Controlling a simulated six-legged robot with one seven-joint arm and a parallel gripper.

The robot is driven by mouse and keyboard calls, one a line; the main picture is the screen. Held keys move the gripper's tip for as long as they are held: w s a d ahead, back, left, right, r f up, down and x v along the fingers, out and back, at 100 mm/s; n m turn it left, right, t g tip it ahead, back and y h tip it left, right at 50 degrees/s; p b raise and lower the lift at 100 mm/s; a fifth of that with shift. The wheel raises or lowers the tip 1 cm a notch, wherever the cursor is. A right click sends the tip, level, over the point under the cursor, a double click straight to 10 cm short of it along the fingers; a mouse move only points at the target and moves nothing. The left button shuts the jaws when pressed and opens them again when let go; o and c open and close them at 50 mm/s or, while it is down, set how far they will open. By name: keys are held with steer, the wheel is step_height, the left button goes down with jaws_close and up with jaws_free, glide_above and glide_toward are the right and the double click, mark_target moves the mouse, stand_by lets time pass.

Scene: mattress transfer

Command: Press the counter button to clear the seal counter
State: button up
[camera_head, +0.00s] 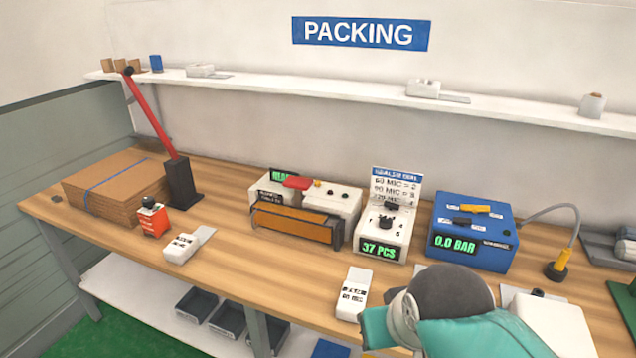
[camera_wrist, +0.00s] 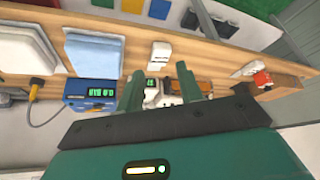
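The counter (camera_head: 382,250) is a white box on the bench with a green display reading 37 PCS. A black knob sits on its top, and a blue-headed card listing settings stands behind it. I cannot tell for sure which part is its clear button. In the wrist view, a small white unit with a green display, likely the counter (camera_wrist: 151,88), shows between my fingers. My gripper (camera_wrist: 161,72) is open and empty, with its fingers apart. It appears apart from the counter. In the head view my arm hides part of the bench at the lower right.
A blue box reading 0.0 BAR (camera_head: 470,230) stands right of the counter. A sealer with an orange-brown front bar (camera_head: 297,222) stands left. A small white device (camera_head: 352,294) lies in front. A red lever (camera_head: 152,115) and cardboard stack (camera_head: 115,183) are farther left.

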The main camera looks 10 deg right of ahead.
steer(key=shift+w+a, duration=0.15)
jaws_close()
steer(key=shift+s, duration=0.25)
stand_by(1.4)
